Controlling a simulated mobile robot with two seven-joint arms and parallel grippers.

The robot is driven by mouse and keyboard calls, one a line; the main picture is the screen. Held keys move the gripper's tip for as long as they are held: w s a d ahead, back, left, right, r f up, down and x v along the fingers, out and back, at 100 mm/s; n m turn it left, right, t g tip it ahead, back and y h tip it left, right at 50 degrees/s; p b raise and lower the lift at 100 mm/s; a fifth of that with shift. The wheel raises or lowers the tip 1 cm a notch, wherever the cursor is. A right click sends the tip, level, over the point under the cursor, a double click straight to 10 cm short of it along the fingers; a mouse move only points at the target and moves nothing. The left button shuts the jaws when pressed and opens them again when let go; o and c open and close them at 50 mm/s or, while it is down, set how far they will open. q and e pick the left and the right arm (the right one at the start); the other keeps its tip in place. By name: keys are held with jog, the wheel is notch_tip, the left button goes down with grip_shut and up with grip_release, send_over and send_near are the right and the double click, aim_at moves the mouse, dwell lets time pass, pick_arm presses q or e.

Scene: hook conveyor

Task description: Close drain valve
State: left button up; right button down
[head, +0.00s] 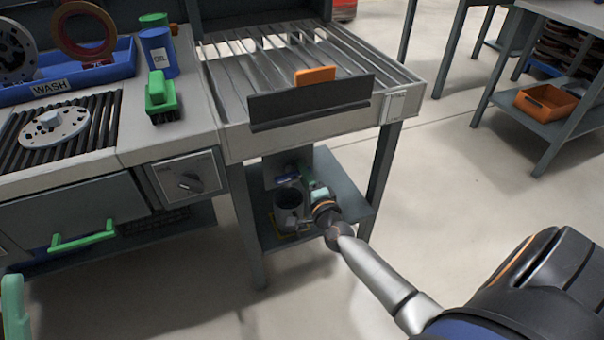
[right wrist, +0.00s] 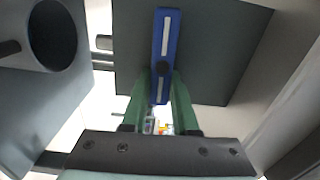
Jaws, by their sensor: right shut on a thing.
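In the right wrist view, the drain valve's handle is a blue lever (right wrist: 165,50) with a white stripe and a dark round knob, against a dark grey panel. The green fingers of my right gripper (right wrist: 160,100) are shut on its lower part, one on each side. In the head view, my right gripper (head: 314,187) is low under the slatted table, beside a grey cylinder (head: 288,203). The lever is too small and partly hidden there to make out well.
The slatted table (head: 225,130) stands above my right gripper, with legs on both sides and a lower shelf (head: 345,190).

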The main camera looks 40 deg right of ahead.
jog(key=shift+f+m, duration=0.1)
jog(key=shift+m, duration=0.3)
jog(key=c, duration=0.7)
grip_release()
jog(key=shift+s, duration=0.15)
jog(key=p+v, duration=0.2)
jog(key=v, duration=1)
jog(key=shift+s+a, duration=0.1)
jog(key=shift+a, duration=0.05)
